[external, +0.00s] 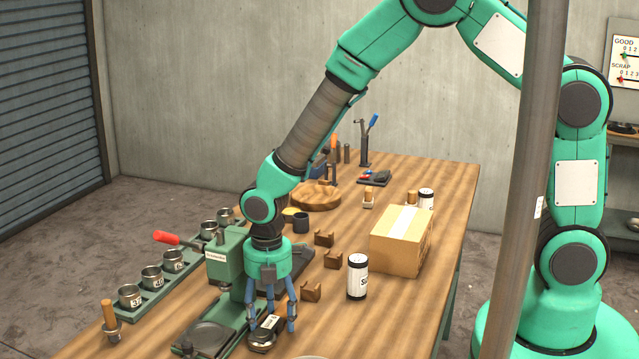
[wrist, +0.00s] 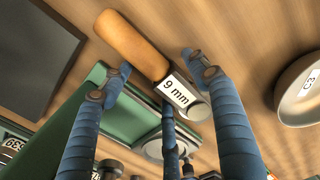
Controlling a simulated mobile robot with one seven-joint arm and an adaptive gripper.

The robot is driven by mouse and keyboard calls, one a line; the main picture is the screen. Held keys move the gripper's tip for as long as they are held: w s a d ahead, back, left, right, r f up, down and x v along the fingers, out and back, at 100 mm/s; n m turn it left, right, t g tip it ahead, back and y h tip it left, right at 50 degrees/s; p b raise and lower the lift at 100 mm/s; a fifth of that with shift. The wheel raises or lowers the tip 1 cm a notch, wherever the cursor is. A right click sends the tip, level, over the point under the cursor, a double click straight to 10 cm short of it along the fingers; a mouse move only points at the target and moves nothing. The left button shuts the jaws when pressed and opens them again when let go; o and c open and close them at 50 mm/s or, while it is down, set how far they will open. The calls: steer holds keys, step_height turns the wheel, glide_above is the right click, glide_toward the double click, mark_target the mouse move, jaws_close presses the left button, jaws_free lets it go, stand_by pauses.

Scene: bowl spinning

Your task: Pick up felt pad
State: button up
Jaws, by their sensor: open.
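I cannot pick out the felt pad with certainty. A flat dark grey square (wrist: 38,50) at the upper left of the wrist view may be it. My gripper (external: 271,322) is low over the front of the bench, pointing down, with its blue fingers spread. In the wrist view my gripper (wrist: 158,85) has its fingers around a tool with a wooden handle (wrist: 130,42) and a "9 mm" label (wrist: 177,92). I cannot tell whether they touch it. In the external view a dark labelled piece (external: 264,338) lies under the fingers.
A green press (external: 224,258) with a red lever stands close left of my gripper. A rack of labelled cups (external: 152,275) runs further left. A white-labelled can (external: 357,277) and a cardboard box (external: 401,242) stand right. A pale dish (wrist: 300,90) lies right in the wrist view.

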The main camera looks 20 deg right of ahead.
mark_target(271, 316)
step_height(271, 316, up, 12)
steer(key=p, duration=0.1)
steer(key=shift+r+p, duration=0.15)
steer(key=shift+p, duration=0.15)
stand_by(0.4)
stand_by(0.5)
stand_by(0.3)
